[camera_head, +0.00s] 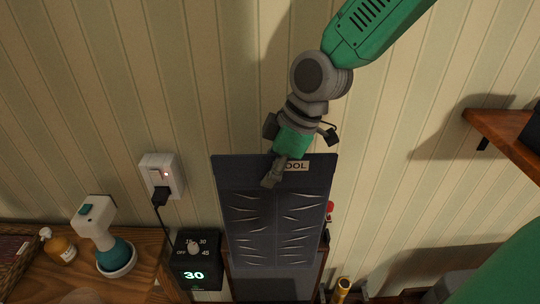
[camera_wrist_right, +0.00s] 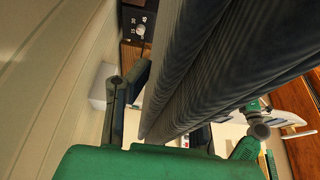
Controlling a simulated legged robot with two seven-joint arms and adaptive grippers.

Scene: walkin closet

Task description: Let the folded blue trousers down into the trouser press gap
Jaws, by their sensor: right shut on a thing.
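The folded blue trousers (camera_head: 275,220) look dark navy and creased. They hang as a flat panel in the middle of the head view, with a label ending in "OOL" near the top edge. My right gripper (camera_head: 272,178) is shut on their top edge. In the right wrist view the trousers (camera_wrist_right: 230,60) run away from the gripper as long dark folds. The trouser press (camera_head: 234,285) shows as a wood-edged dark panel below the trousers' lower edge. Its gap is hidden, and I cannot tell whether the hem is inside it.
A black control box (camera_head: 195,262) reading 30 stands left of the press, its cord running to a wall socket (camera_head: 160,176). A shelf (camera_head: 505,135) juts out at right.

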